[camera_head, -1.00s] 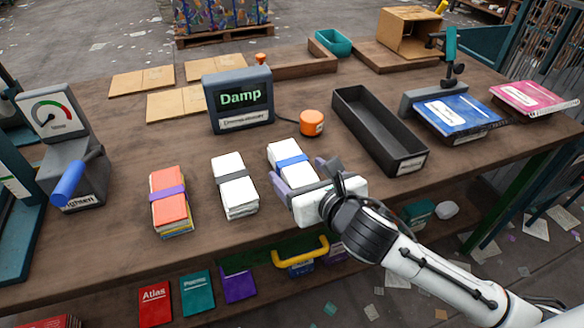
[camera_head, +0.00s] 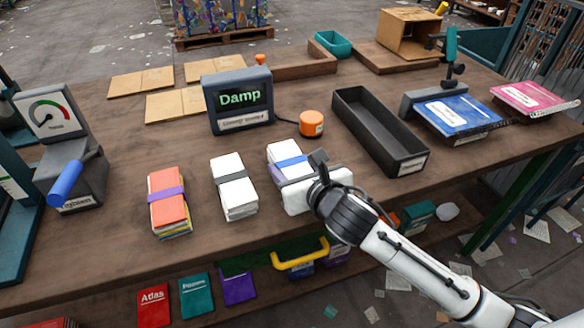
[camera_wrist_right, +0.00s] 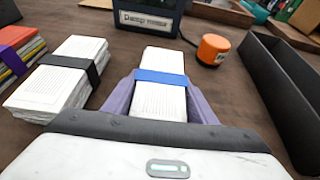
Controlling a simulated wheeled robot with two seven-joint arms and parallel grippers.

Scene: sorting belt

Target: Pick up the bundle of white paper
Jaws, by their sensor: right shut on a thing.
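A bundle of white paper with a blue band (camera_head: 284,152) lies on the table, and it also shows in the right wrist view (camera_wrist_right: 163,60). My right gripper (camera_head: 291,168) is shut on this bundle, with its purple fingers (camera_wrist_right: 160,92) on both sides of it. The bundle appears to rest on the table, and its near end is hidden by the gripper. A second white paper bundle with a dark band (camera_head: 233,190) lies to the left, apart from the gripper; it shows in the right wrist view (camera_wrist_right: 65,82) too. My left gripper is not in view.
A bundle of coloured paper (camera_head: 168,205) lies farther left. A black tray (camera_head: 408,163) stands to the right, and an orange button (camera_head: 311,123) and a display reading "Damp" (camera_head: 240,98) stand behind. A gauge with a blue lever (camera_head: 70,180) is far left.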

